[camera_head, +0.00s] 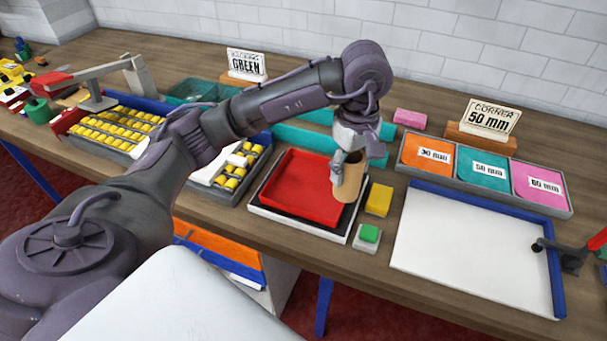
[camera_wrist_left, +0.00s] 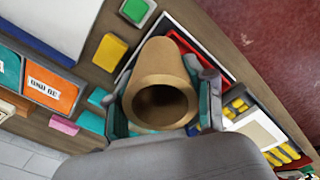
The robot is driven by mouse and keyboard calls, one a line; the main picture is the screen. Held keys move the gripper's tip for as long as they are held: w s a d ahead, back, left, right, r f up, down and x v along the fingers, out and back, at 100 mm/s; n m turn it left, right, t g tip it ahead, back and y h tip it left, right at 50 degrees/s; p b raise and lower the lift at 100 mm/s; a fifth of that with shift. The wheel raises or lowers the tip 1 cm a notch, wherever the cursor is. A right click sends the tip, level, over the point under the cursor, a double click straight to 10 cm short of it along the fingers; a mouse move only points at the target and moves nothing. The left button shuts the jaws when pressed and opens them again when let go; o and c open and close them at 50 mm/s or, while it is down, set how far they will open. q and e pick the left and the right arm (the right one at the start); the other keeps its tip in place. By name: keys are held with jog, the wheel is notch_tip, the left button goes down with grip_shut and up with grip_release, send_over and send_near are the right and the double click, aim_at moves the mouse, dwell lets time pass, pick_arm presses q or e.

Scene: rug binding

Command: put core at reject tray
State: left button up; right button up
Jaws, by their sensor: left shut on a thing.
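The core, a tan cardboard tube (camera_head: 350,183), is held in my left gripper (camera_head: 342,172) at the right edge of the red reject tray (camera_head: 290,184). The left gripper is shut on it, with a finger on each side. In the left wrist view the core (camera_wrist_left: 162,92) shows its open hollow end toward the camera, between the fingers of the gripper (camera_wrist_left: 163,110). The red tray lies flat and empty on a white and black base; part of it shows behind the core in the wrist view (camera_wrist_left: 183,42). My right gripper is not in view.
A yellow block (camera_head: 378,199) and a green button (camera_head: 369,233) sit just right of the tray. A white board with blue edges (camera_head: 470,245) lies farther right, below orange, teal and pink cards. Racks of yellow spools (camera_head: 120,127) stand left. Sign stands are at the back.

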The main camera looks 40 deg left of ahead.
pick_arm(q)
jog(key=r+n, duration=0.1)
jog(key=n, duration=0.1)
jog(key=p, duration=0.4)
send_over(311, 187)
notch_tip(311, 187, down, 7)
notch_tip(311, 187, down, 3)
jog(key=shift+r+p, duration=0.15)
jog(key=shift+p, duration=0.7)
jog(key=shift+f, duration=0.65)
jog(key=o, duration=1.4)
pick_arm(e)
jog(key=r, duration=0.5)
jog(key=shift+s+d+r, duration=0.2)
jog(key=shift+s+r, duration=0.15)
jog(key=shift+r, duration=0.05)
